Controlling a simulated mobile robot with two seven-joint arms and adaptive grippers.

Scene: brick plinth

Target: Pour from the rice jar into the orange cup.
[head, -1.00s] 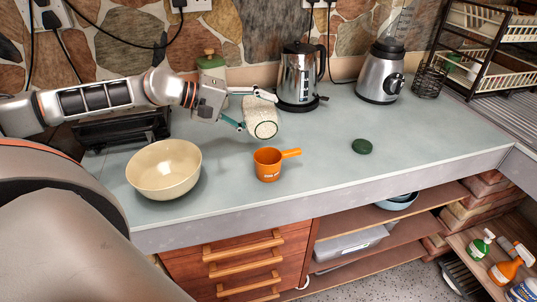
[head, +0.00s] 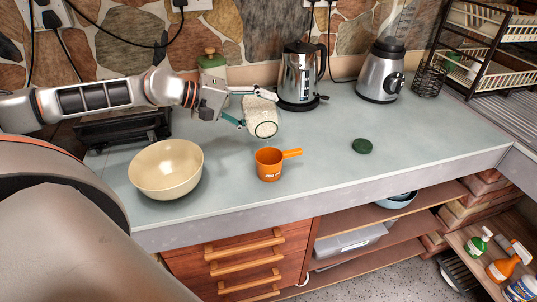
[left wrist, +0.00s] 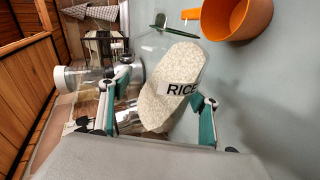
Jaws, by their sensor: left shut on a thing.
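My left gripper (head: 257,111) is shut on the rice jar (head: 262,115), a clear jar full of white rice. The jar is tilted well over, with its open mouth facing down and toward the front. In the left wrist view the jar (left wrist: 170,88) shows a RICE label, and clear glass lies between the rice and the rim. The orange cup (head: 268,167) stands upright on the counter, below and in front of the jar and apart from it, its handle pointing right. The cup (left wrist: 238,18) also shows in the left wrist view. No falling rice is visible. My right gripper is not in view.
A cream bowl (head: 166,172) stands left of the cup. A dark green lid (head: 362,146) lies to the right. A kettle (head: 299,78), a blender (head: 381,75) and a green-lidded jar (head: 212,64) stand at the back. The counter's right part is clear.

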